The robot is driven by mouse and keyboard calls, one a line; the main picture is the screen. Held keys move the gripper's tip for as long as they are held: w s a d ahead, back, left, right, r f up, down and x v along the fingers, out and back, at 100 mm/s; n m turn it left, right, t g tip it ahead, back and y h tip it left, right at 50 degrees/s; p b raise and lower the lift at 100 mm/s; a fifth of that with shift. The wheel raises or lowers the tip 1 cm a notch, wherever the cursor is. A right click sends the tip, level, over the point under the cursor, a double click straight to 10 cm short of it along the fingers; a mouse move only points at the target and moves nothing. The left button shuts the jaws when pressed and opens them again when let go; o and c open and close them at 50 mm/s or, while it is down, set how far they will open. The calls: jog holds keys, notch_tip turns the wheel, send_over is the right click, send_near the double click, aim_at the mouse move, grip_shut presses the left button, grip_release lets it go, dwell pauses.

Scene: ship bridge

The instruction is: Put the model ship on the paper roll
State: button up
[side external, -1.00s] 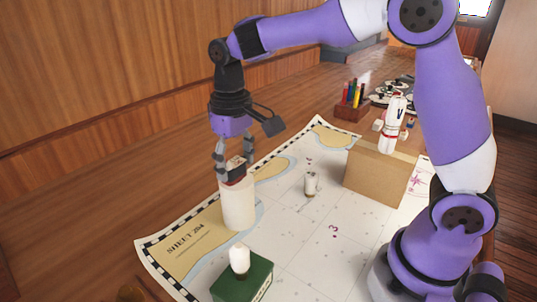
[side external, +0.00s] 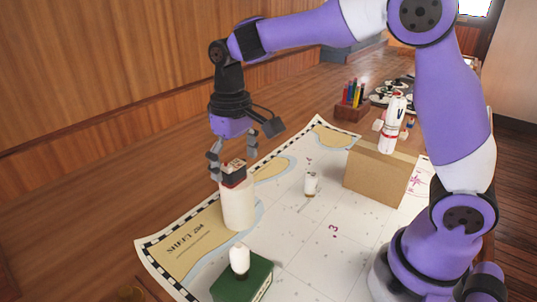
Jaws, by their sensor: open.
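The model ship (side external: 233,173), dark red below and pale on top, sits on the upper end of the paper roll (side external: 238,206). The roll is a cream cylinder standing upright on the chart. My gripper (side external: 234,162) is open, with its fingers spread to either side of the ship's upper part. I cannot tell whether a finger still touches the ship.
A white object stands on a green box (side external: 243,278) at the front. A small white cylinder (side external: 311,184) stands mid-chart (side external: 300,232). A cardboard box (side external: 381,174) bears a red-and-white rocket-like model (side external: 392,125). A pen holder (side external: 352,106) is behind. The chart's middle is mostly clear.

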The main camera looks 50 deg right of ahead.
aim_at(236, 166)
notch_tip(236, 166, up, 12)
jog(key=s+d+f+t, duration=0.2)
jog(key=s+f, duration=0.1)
jog(key=s, duration=0.4)
jog(key=s+d+f+t, duration=0.3)
jog(key=s+f, duration=0.1)
jog(key=s, duration=0.3)
jog(key=shift+t, duration=0.3)
